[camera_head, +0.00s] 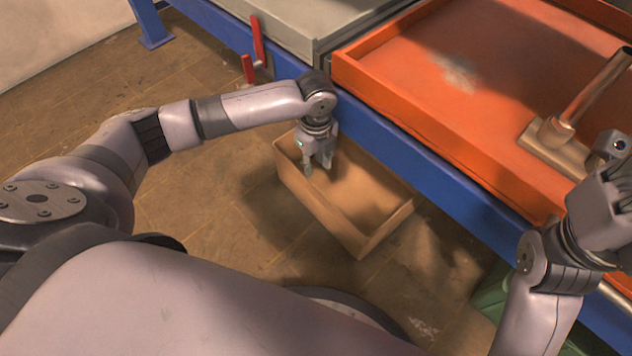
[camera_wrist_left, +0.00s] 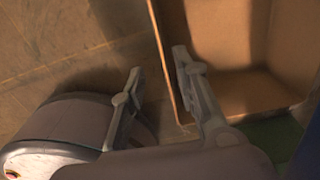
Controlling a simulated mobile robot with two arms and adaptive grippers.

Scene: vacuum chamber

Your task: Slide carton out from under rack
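The open-topped brown carton (camera_head: 388,229) sits on the floor beside and partly beneath the blue rack beam (camera_head: 405,160); the beam hides part of its far side. My left gripper (camera_head: 318,166) reaches down at the carton's left end. In the left wrist view the gripper (camera_wrist_left: 157,70) is open, with one finger outside the carton wall (camera_wrist_left: 168,60) and the other over the inside. Whether either finger touches the wall cannot be told. My right gripper (camera_head: 605,190) is at the right edge above the rack, its fingers not clear.
An orange tray (camera_head: 440,128) on the rack holds a metal pipe fitting (camera_head: 560,135). A grey box (camera_head: 300,25) and red clamp handles (camera_head: 254,55) are at the rack's left. A green object (camera_head: 490,300) sits low at right. Tiled floor (camera_head: 225,220) before the carton is free.

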